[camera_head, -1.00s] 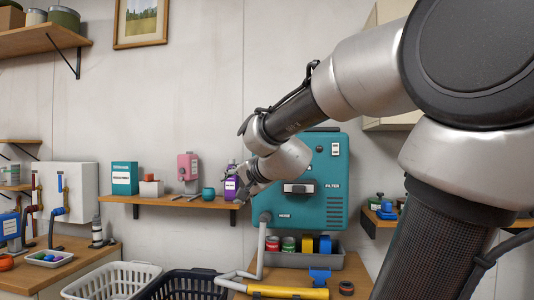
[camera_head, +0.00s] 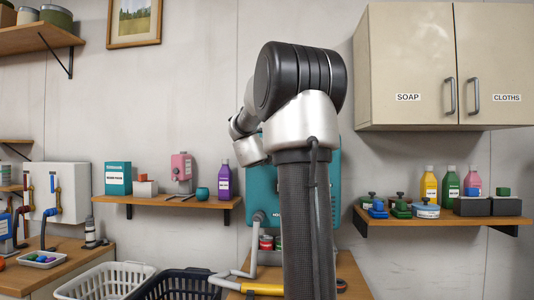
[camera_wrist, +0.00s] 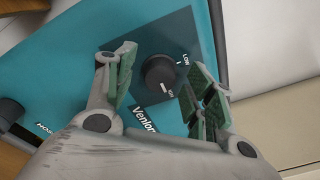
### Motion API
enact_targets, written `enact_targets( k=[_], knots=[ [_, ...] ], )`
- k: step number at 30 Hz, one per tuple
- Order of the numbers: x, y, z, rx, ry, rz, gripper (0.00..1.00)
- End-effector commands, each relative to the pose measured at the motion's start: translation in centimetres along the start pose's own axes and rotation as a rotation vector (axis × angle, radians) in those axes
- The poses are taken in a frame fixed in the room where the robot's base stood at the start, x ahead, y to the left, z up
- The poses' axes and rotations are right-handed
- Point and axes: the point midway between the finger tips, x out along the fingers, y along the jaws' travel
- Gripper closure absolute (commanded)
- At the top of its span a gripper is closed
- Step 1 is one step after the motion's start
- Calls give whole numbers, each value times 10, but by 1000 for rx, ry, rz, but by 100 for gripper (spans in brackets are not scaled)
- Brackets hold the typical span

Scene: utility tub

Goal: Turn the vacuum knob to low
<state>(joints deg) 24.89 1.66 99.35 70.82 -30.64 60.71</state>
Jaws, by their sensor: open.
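The vacuum knob (camera_wrist: 160,75) is a round black dial with a pale mark, on a dark panel (camera_wrist: 130,62) of the teal vacuum unit (camera_wrist: 75,75). In the wrist view lettering beside the knob reads LOW at its upper right, and a second label below it is hard to read. My gripper (camera_wrist: 167,78) is open, with one green-padded finger on each side of the knob and gaps showing. I cannot tell how far above the panel the fingertips are. In the head view my arm hides most of the teal vacuum unit (camera_head: 262,190) and my gripper.
A wall shelf (camera_head: 165,201) with a purple bottle (camera_head: 224,180) is left of the unit. Another shelf (camera_head: 440,222) with several bottles is right, under a beige cabinet (camera_head: 445,65). A white basket (camera_head: 105,282) and a black basket (camera_head: 178,284) stand below.

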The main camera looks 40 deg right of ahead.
Motion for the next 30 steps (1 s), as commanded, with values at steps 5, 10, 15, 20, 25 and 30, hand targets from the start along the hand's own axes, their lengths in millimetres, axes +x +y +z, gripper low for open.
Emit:
enact_targets(
  k=[5,10,15,20,25,30],
  knots=[
    [3,0,0,-1,-1,1,46],
    [2,0,0,-1,-1,1,57],
    [2,0,0,-1,-1,1,88],
    [2,0,0,-2,-1,1,92],
    [2,0,0,-24,-2,0,92],
    [2,1,0,-95,-5,-4,92]
  ],
)
